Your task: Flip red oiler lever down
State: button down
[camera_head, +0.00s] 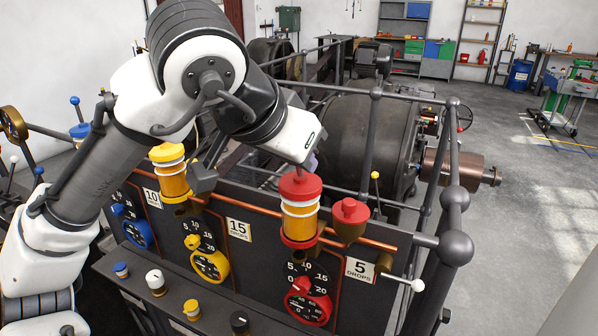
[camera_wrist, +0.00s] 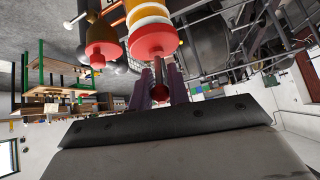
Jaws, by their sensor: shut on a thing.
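The red oiler (camera_head: 300,220) stands at the front right of the machine, with a red cap above an amber and white body. It also shows upside down in the wrist view (camera_wrist: 152,38). My gripper reaches the cap's top from above and behind in the head view. In the wrist view my gripper (camera_wrist: 161,88) has its purple fingers closed around a small dark-red knob (camera_wrist: 160,92), which looks like the oiler's lever tip. The lever appears to stand up from the cap.
A red funnel cup (camera_head: 349,215) stands just right of the oiler. A yellow oiler (camera_head: 170,172) is to the left. Grey railings (camera_head: 369,145) run behind. Red (camera_head: 308,302) and yellow (camera_head: 209,265) dials sit on the panel below. Open floor lies to the right.

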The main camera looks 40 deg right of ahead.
aim_at(288, 184)
jog(key=h+b, duration=0.1)
jog(key=f+t+h+b, duration=0.1)
jog(key=b, duration=0.1)
jog(key=a+t+h+b, duration=0.1)
jog(key=b, duration=0.1)
jog(key=shift+s+f+h, duration=0.25)
jog(key=shift+f+h, duration=0.05)
jog(key=h+b, duration=0.1)
jog(key=b, duration=0.2)
jog(key=f+t+h+b, duration=0.1)
jog(key=h+b, duration=0.1)
jog(key=b, duration=0.1)
jog(key=shift+s+a+t, duration=0.2)
jog(key=shift+a+t, duration=0.1)
jog(key=shift+a, duration=0.05)
jog(key=h+b, duration=0.1)
jog(key=b, duration=0.1)
jog(key=t+h+b, duration=0.1)
jog(key=b, duration=0.2)
jog(key=shift+s+a+f+m+h, duration=0.2)
jog(key=shift+f+m+h, duration=0.1)
jog(key=shift+h, duration=0.1)
jog(key=shift+t+h+b, duration=0.6)
jog(key=shift+h+b, duration=0.1)
jog(key=shift+b, duration=0.4)
jog(key=shift+r, duration=0.1)
jog(key=c, duration=1.4)
grip_release()
jog(key=shift+c, duration=0.2)
jog(key=shift+a, duration=0.1)
